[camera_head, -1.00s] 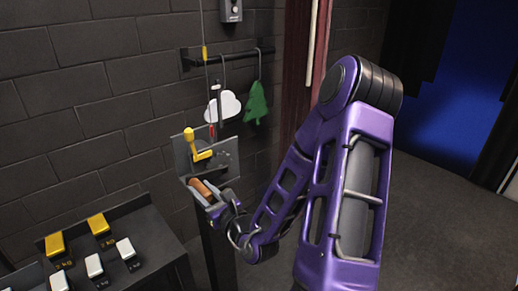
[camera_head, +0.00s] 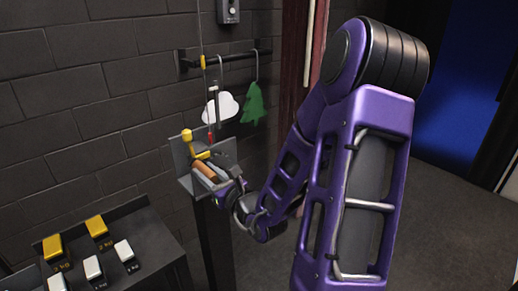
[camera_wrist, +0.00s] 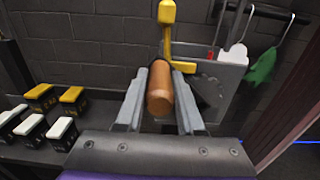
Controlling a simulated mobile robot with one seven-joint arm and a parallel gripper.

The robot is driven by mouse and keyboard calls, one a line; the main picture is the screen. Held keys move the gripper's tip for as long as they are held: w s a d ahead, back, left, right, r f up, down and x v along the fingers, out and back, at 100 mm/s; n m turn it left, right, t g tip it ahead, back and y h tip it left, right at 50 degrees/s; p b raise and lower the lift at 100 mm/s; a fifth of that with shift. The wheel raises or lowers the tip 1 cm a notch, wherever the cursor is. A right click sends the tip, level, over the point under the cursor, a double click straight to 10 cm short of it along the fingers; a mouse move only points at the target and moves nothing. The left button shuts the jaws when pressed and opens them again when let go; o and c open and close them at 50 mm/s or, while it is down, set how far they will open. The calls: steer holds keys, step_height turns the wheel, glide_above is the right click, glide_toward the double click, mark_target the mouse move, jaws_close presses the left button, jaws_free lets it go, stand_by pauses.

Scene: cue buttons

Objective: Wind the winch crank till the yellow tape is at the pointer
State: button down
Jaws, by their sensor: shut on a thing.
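The winch crank has a yellow arm (camera_head: 189,137) and a brown wooden handle (camera_wrist: 160,88) at the grey winch bracket (camera_head: 224,153). My gripper (camera_wrist: 156,82) is shut on the brown handle, one finger on each side of it. The handle also shows in the head view (camera_head: 205,170). The yellow tape (camera_head: 202,62) is a small band on the thin rope above the winch, near the height of the black bar. A red pointer (camera_head: 210,136) shows lower, just above the bracket, below the tape.
A black bar (camera_head: 232,58) on the brick wall carries a white cloud (camera_head: 228,104) and a green tree (camera_head: 253,103) on hooks. A dark stand at the left holds several yellow and white blocks (camera_head: 96,226). A grey box (camera_head: 229,11) is on the wall above.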

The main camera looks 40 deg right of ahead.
steer(key=shift+d, duration=0.15)
steer(key=d+r, duration=0.1)
steer(key=d, duration=0.2)
steer(key=d+r, duration=0.1)
steer(key=shift+w+d+r, duration=0.1)
steer(key=shift+d+r, duration=0.2)
steer(key=shift+r, duration=0.05)
steer(key=d, duration=0.5)
steer(key=shift+w+d, duration=0.1)
steer(key=shift+w, duration=0.15)
